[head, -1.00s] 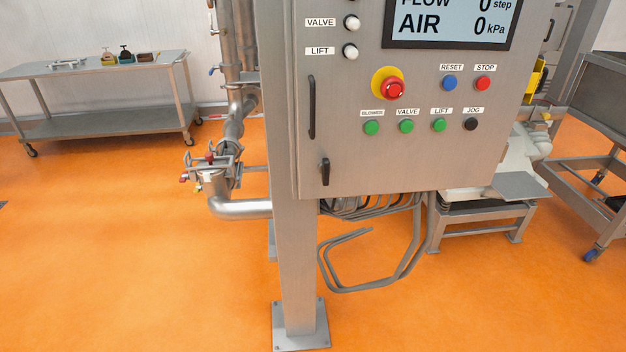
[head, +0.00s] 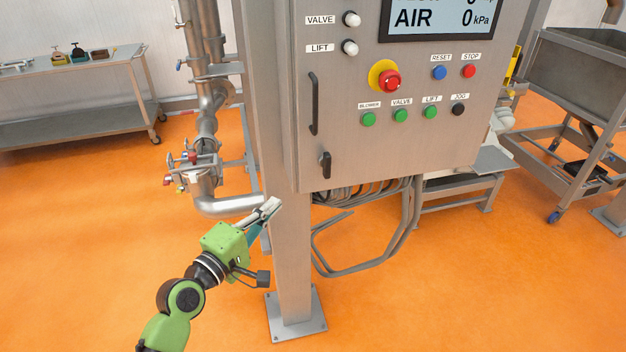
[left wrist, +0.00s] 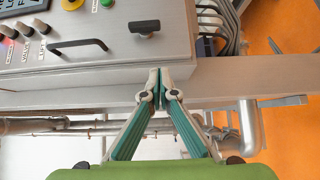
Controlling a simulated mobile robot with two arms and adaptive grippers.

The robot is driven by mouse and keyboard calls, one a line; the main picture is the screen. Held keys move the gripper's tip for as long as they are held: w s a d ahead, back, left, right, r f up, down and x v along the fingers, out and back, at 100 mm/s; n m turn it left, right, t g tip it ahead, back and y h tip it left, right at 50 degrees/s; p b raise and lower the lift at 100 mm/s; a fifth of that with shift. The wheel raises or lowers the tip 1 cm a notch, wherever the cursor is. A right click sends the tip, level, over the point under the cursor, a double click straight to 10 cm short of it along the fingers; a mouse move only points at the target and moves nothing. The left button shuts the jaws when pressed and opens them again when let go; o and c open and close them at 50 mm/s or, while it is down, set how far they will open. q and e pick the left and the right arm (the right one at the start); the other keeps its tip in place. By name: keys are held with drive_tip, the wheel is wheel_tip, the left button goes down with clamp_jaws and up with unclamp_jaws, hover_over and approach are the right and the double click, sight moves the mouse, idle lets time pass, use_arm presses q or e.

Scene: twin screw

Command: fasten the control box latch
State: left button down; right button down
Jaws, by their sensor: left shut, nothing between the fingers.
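The control box (head: 400,150) is a grey metal cabinet on a post, with its door face toward me. Its latch (head: 325,165) is a small black handle at the lower left of the door, standing about upright. In the left wrist view the latch (left wrist: 144,27) lies beyond the fingertips, and the control box (left wrist: 100,72) fills the upper left. My left gripper (head: 272,207) is in front of the post, below and left of the latch. Its fingers (left wrist: 159,84) are shut and empty, apart from the latch. My right gripper is not in view.
A long black door handle (head: 313,104) is above the latch. Buttons and a red emergency stop (head: 390,80) are to the right. Pipes with valves (head: 200,160) stand left of the post (head: 291,260). Bent grey tubing (head: 385,262) hangs under the box.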

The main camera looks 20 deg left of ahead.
sight(324, 155)
use_arm(q)
drive_tip(key=shift+w, duration=0.15)
drive_tip(key=w+p, duration=0.1)
drive_tip(key=w, duration=0.2)
drive_tip(key=w+d+p, duration=0.1)
drive_tip(key=w, duration=0.2)
drive_tip(key=w+d+p, duration=0.1)
drive_tip(key=w, duration=0.3)
drive_tip(key=shift+w+d+p, duration=0.3)
drive_tip(key=shift+d+p, duration=0.1)
drive_tip(key=shift+d, duration=0.15)
drive_tip(key=shift+w+d+p, duration=0.3)
drive_tip(key=shift+d+p, duration=0.05)
drive_tip(key=shift+d, duration=0.2)
drive_tip(key=shift+w+d+f, duration=0.1)
drive_tip(key=shift+w+d, duration=0.2)
drive_tip(key=shift+d, duration=0.25)
